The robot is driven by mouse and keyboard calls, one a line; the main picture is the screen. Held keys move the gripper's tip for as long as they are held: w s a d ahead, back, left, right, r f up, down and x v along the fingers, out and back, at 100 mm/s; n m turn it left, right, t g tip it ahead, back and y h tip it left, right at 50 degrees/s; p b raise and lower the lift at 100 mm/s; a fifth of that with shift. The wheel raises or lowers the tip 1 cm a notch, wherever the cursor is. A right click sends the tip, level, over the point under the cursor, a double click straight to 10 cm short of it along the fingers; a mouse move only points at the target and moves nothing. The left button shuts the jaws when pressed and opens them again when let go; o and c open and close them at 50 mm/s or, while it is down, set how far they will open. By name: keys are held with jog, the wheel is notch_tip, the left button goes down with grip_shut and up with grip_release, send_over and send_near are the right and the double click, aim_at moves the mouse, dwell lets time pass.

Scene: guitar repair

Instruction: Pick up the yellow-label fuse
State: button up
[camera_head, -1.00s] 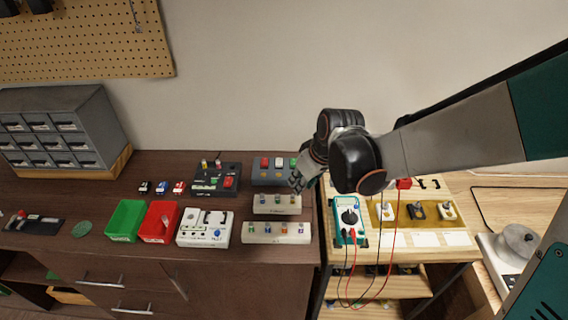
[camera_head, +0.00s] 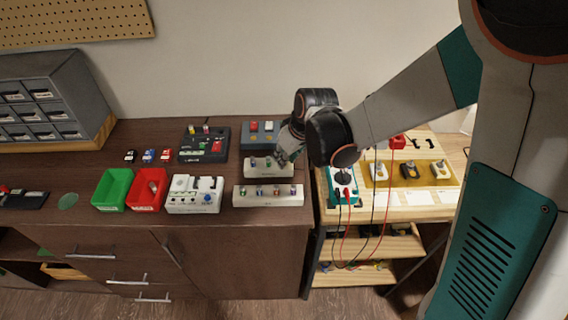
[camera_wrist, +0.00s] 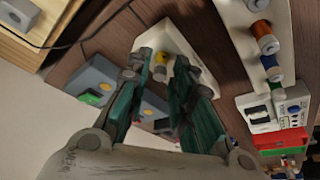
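The yellow-label fuse (camera_wrist: 160,72) stands upright in a short white holder (camera_wrist: 165,35) in the wrist view. My gripper (camera_wrist: 162,68) is open, with its two green fingers on either side of the fuse and gaps showing. I cannot tell how far above the holder the fingertips are. In the head view, my gripper (camera_head: 283,160) is over the right end of the short white holder (camera_head: 262,173) and hides that end, so the yellow fuse is not clear there. Blue-marked fuses (camera_head: 253,162) stand farther left in this holder.
A longer white holder (camera_head: 268,201) with several fuses stands in front. A grey block with red and white tops (camera_head: 258,140) is behind. A white device (camera_head: 180,208), red bin (camera_head: 148,206) and green bin (camera_head: 112,207) are left. A multimeter (camera_head: 345,199) with cables is right.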

grip_shut()
jog(key=shift+r, duration=0.1)
